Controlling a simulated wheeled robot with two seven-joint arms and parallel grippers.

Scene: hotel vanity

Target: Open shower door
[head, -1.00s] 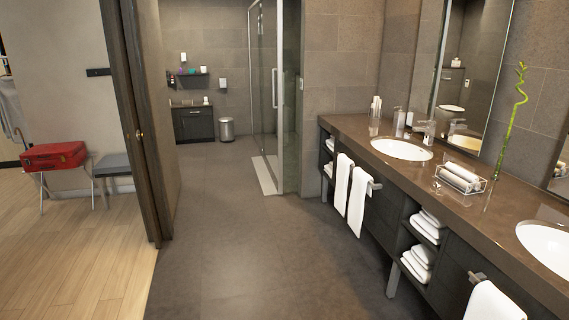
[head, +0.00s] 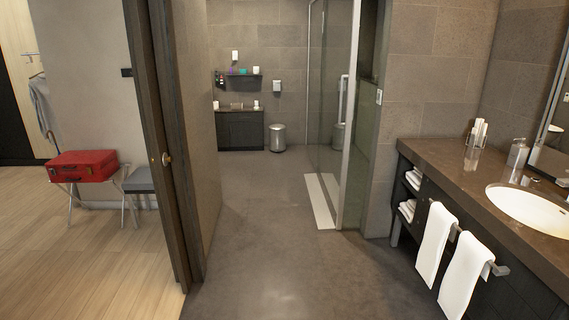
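The glass shower door (head: 328,110) stands in the middle of the head view, beyond the end of the vanity. It has a vertical metal handle (head: 342,97) along its right side. A white sill (head: 321,200) runs along the floor at its foot. From here I cannot tell for certain whether the door is fully shut. Neither of my grippers shows in the head view.
A vanity counter (head: 465,178) with a sink and hanging towels lines the right side. A dark door frame (head: 165,160) stands on the left. Between them the grey floor (head: 275,235) is clear up to the shower. A bin (head: 278,137) stands at the back.

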